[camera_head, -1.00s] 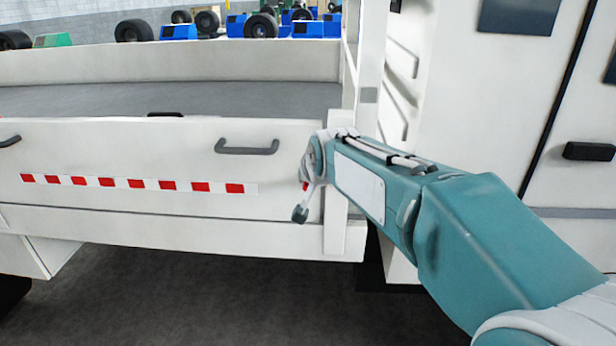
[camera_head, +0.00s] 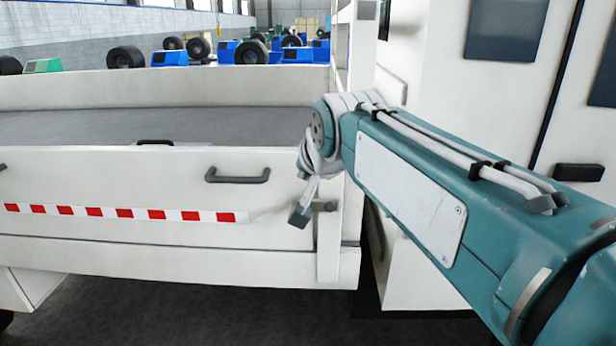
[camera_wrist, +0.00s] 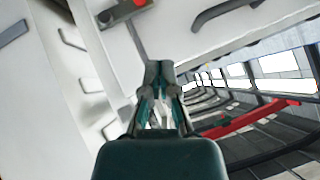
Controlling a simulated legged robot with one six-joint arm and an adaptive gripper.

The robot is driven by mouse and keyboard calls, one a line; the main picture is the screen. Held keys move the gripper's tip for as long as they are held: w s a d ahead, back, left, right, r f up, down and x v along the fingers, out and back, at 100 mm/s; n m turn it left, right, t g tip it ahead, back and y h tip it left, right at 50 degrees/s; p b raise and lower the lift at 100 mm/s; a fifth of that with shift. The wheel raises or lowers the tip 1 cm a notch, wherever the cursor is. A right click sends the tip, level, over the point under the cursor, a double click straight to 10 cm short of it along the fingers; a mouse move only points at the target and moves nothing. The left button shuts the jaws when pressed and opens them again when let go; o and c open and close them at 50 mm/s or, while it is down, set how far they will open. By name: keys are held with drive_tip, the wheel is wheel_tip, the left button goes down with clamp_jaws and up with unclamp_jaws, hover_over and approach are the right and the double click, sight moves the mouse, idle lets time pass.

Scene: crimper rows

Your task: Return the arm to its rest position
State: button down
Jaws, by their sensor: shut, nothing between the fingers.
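My gripper (camera_wrist: 158,70) shows in the wrist view with its fingertips together and nothing between them. In the head view my arm reaches in from the lower right, teal with a pale plate on its side. The small grey gripper end (camera_head: 300,215) hangs below the wrist joint, in front of the truck's white side panel (camera_head: 120,180). I cannot tell from this view how far it is from the panel.
A grey handle (camera_head: 238,176) and a red-and-white strip (camera_head: 125,213) are on the panel. The grey truck bed (camera_head: 230,122) behind it looks empty. A white cab (camera_head: 430,70) stands at right. Dark floor (camera_head: 200,310) lies below. Tyres and blue machines (camera_head: 250,52) stand far behind.

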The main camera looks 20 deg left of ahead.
drive_tip(key=s+d+f+h, duration=0.2)
drive_tip(key=s+d+f, duration=0.2)
drive_tip(key=d, duration=0.6)
drive_tip(key=s+d+f+h, duration=0.1)
drive_tip(key=s+d+f, duration=0.25)
drive_tip(key=d, duration=0.75)
drive_tip(key=s+d+f+m+g+h, duration=0.1)
drive_tip(key=s+d+f+g+h, duration=0.1)
drive_tip(key=s+d+f, duration=0.7)
drive_tip(key=s+f, duration=0.2)
drive_tip(key=s, duration=0.2)
drive_tip(key=shift+s+d+h, duration=0.2)
drive_tip(key=shift+d+h, duration=0.1)
drive_tip(key=shift+d, duration=0.1)
